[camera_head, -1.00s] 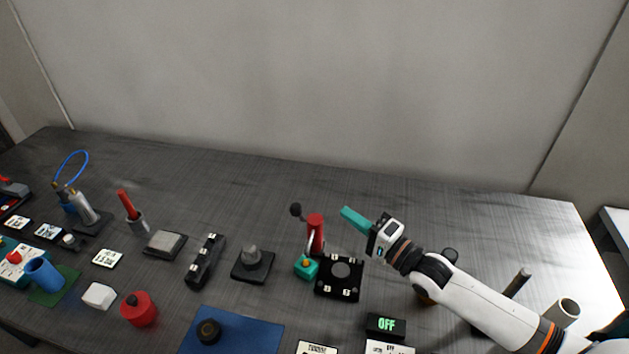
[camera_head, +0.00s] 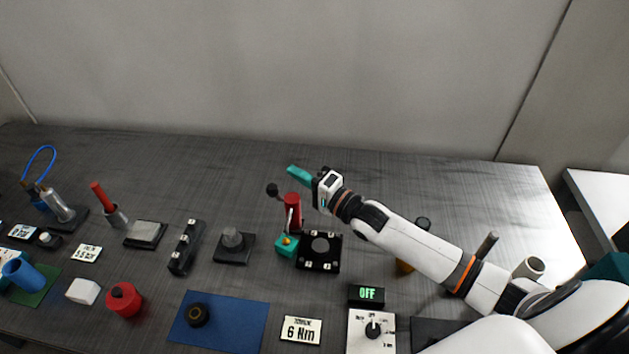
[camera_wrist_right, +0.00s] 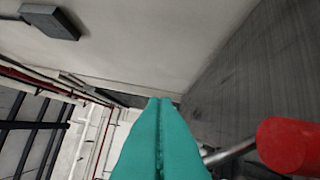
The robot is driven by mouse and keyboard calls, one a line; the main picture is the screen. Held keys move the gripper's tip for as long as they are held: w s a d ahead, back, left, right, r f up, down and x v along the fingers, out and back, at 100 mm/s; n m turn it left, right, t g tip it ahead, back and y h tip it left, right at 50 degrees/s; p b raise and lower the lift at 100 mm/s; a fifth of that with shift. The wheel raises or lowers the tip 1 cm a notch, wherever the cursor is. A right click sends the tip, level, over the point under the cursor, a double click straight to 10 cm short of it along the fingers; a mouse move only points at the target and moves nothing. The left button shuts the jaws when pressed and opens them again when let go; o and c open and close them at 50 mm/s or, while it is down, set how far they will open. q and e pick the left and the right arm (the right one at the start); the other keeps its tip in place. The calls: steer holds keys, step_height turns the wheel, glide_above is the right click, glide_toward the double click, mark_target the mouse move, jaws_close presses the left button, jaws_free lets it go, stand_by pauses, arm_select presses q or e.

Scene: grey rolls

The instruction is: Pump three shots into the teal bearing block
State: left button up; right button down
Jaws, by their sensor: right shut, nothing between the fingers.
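The teal bearing block (camera_head: 287,246) sits on the table with a small orange-yellow fitting on top, left of a black plate. A red pump cylinder (camera_head: 293,206) stands upright just behind it, with a lever ending in a black knob (camera_head: 272,190) at its upper left. A curved grey piece runs down from the pump towards the block; I cannot tell whether it touches. My right gripper (camera_head: 292,170) has teal fingers, shut and empty, above and behind the pump. In the right wrist view the shut fingers (camera_wrist_right: 160,105) show with a red cylinder end (camera_wrist_right: 290,146) to their right. My left gripper is out of view.
The black plate (camera_head: 320,265) with a round grey centre is right of the block. A black base with a grey knob (camera_head: 232,240) is left. The table behind is clear.

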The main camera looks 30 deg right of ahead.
steer(key=shift+x, duration=0.85)
steer(key=s+a+p, duration=0.2)
steer(key=a, duration=0.1)
steer(key=shift+s+f, duration=0.35)
steer(key=shift+s, duration=0.05)
steer(key=shift+f, duration=0.1)
steer(key=shift+s+f+n+b, duration=0.2)
steer(key=shift+n+b, duration=0.1)
steer(key=shift+b, duration=0.1)
